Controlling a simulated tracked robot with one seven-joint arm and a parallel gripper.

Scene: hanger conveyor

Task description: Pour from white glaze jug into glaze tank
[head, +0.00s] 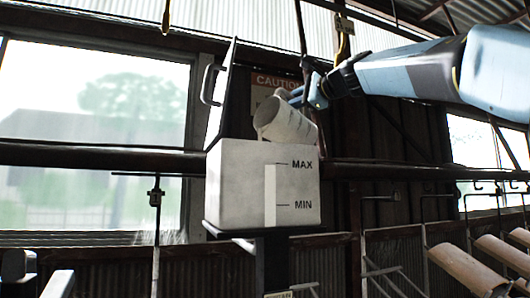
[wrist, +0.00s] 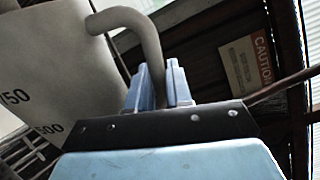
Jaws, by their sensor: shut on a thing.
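The white glaze jug (head: 287,122) is tilted above the open top of the glaze tank (head: 235,190), its left end low over the tank. No stream of glaze is visible. The tank is a pale box with MAX and MIN marks beside a white vertical strip on its front. Its lid (head: 221,95) stands up at the left. My gripper (head: 309,93) is shut on the jug's handle; in the wrist view the handle (wrist: 143,33) passes between the fingers (wrist: 162,85). The jug's side (wrist: 60,60) shows volume numbers there. The tank's inside is hidden.
The tank stands on a dark stand (head: 272,262). A dark horizontal rail (head: 90,156) runs behind it. A CAUTION sign (wrist: 248,64) hangs on the back wall. Hooks hang at the right, and brown cylinders (head: 465,268) lie at the lower right.

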